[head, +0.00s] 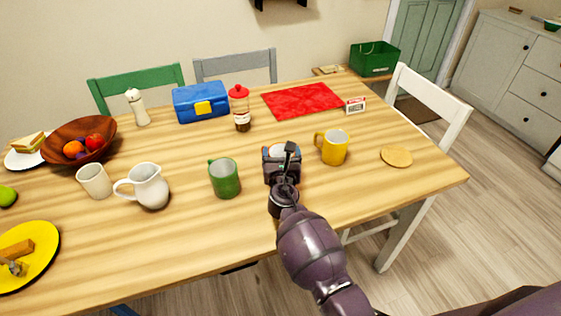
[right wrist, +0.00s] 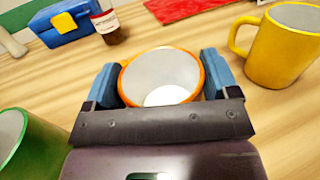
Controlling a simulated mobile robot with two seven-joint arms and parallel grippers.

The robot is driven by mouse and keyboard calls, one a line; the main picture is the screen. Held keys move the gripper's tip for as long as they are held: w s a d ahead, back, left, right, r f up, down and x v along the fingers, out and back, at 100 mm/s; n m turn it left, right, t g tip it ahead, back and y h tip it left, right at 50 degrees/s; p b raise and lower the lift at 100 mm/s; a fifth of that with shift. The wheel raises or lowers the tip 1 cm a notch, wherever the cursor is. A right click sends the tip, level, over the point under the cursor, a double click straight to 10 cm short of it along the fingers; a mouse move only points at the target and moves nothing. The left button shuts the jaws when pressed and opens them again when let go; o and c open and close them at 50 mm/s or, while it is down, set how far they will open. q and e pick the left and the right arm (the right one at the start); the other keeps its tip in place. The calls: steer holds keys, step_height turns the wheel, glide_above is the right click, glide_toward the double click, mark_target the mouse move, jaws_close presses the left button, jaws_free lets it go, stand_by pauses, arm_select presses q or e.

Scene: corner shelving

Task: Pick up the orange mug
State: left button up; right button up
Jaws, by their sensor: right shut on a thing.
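The orange mug (right wrist: 124,78) sits between the two blue fingers of my right gripper (right wrist: 160,85) in the right wrist view. I see its orange rim and pale inside. The gripper is shut on it. In the head view my right gripper (head: 282,165) is over the mug and hides most of it, so I cannot tell whether the mug touches the table. My left gripper is not in view.
A green mug (head: 225,179) stands left of my right gripper, and a yellow mug (head: 333,148) stands right of it. A white jug (head: 150,187), cream cup (head: 94,181) and red-capped jar (head: 240,110) are also on the table. A round coaster (head: 397,157) lies at the right.

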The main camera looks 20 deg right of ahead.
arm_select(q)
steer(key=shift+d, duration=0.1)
arm_select(e)
steer(key=shift+r, duration=0.1)
steer(key=shift+r, duration=0.3)
steer(key=shift+r+p, duration=0.7)
steer(key=shift+r, duration=0.25)
arm_select(q)
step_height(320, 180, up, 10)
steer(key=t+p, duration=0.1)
steer(key=p, duration=0.8)
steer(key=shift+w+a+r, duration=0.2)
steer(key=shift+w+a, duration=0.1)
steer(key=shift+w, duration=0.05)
arm_select(e)
step_height(320, 180, up, 17)
steer(key=shift+r, duration=0.15)
